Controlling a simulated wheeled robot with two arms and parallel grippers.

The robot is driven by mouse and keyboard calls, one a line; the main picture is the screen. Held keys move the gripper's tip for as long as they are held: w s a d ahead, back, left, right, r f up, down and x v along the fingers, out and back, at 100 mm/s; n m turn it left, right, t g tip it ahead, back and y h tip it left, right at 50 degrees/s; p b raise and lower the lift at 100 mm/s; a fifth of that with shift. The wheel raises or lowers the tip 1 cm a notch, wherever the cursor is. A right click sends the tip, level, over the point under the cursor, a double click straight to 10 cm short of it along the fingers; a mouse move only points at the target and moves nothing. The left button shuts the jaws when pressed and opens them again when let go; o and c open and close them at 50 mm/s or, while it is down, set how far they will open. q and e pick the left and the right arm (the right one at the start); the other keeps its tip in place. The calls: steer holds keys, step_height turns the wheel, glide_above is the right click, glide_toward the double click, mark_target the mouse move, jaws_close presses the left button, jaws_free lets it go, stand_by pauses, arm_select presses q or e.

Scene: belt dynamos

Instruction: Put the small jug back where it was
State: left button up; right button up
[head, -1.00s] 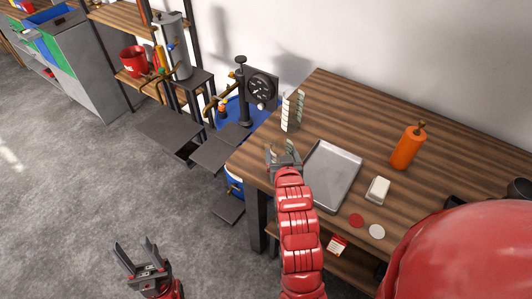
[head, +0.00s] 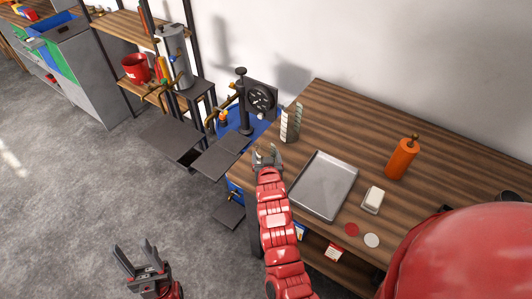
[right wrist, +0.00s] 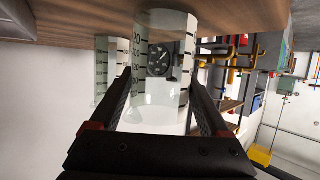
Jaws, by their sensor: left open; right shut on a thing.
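The small jug (right wrist: 160,75) is a clear cylinder with dark measuring marks, seen in the right wrist view between the two fingers of my right gripper (right wrist: 163,108), which is shut on it. In the head view my right gripper (head: 266,155) is at the left end of the table, and the jug in it is hard to make out. A taller marked jug (head: 290,123) stands on the table just beyond and right of this gripper; it also shows in the right wrist view (right wrist: 103,72). My left gripper (head: 140,265) is open and empty, low over the floor.
On the wooden table (head: 330,115) lie a grey tray (head: 322,185), a white block (head: 372,199), a red disc (head: 351,229) and a white disc (head: 371,240). An orange bottle (head: 402,158) stands behind. A black machine (head: 243,100) is beyond the table's left end.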

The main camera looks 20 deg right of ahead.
steer(key=shift+f, duration=0.15)
steer(key=o, duration=1.6)
steer(key=shift+c, duration=0.2)
steer(key=shift+s, duration=0.1)
